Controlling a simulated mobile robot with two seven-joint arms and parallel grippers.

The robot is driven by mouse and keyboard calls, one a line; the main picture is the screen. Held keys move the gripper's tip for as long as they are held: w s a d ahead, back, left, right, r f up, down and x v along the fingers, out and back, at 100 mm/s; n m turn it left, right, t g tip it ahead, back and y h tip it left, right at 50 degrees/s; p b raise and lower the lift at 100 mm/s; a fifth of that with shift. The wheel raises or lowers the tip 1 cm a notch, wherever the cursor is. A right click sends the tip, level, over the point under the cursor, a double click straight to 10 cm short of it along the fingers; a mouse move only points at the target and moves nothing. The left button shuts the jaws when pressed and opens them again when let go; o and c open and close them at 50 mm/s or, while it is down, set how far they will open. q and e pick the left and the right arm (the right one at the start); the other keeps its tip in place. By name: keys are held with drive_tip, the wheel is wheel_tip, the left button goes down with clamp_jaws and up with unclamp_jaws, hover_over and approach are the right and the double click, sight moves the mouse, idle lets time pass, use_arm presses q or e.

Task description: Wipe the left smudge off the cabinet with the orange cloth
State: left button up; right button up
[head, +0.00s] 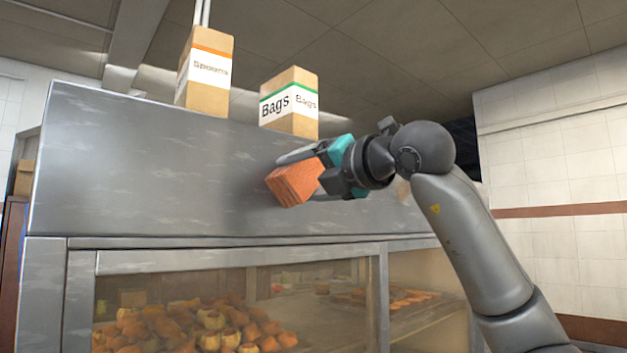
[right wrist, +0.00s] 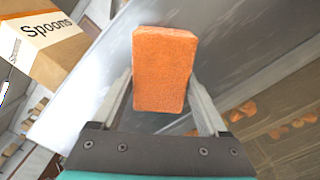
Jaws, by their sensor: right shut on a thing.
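The orange cloth (head: 294,184) is a folded block held between the fingers of my right gripper (head: 306,174), at the upper front panel of the metal cabinet (head: 150,170). It also shows in the right wrist view (right wrist: 165,70), between the two fingers of the right gripper (right wrist: 165,95). I cannot tell whether the cloth touches the panel. The panel carries pale streaks, and a darker grey patch lies around the cloth; no distinct left smudge can be made out. My left gripper is not in view.
A Spoons box (head: 205,72) and a Bags box (head: 290,102) stand on top of the cabinet. The Spoons box also shows in the right wrist view (right wrist: 45,45). Below the panel is a glass-fronted case (head: 240,262) with food inside. The panel left of the cloth is clear.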

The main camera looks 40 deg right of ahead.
sight(283, 174)
drive_tip(key=shift+s+a, duration=0.15)
drive_tip(key=shift+a, duration=2.1)
drive_tip(key=shift+s+d+b, duration=0.1)
drive_tip(key=shift+s+b, duration=0.25)
drive_tip(key=shift+s, duration=0.1)
drive_tip(key=s+b, duration=0.1)
drive_tip(key=s, duration=0.3)
drive_tip(key=shift+s+d, duration=0.15)
drive_tip(key=shift+d, duration=0.05)
drive_tip(key=shift+s, duration=0.4)
drive_tip(key=s, duration=0.3)
drive_tip(key=shift+d+b, duration=0.15)
drive_tip(key=shift+b, duration=0.25)
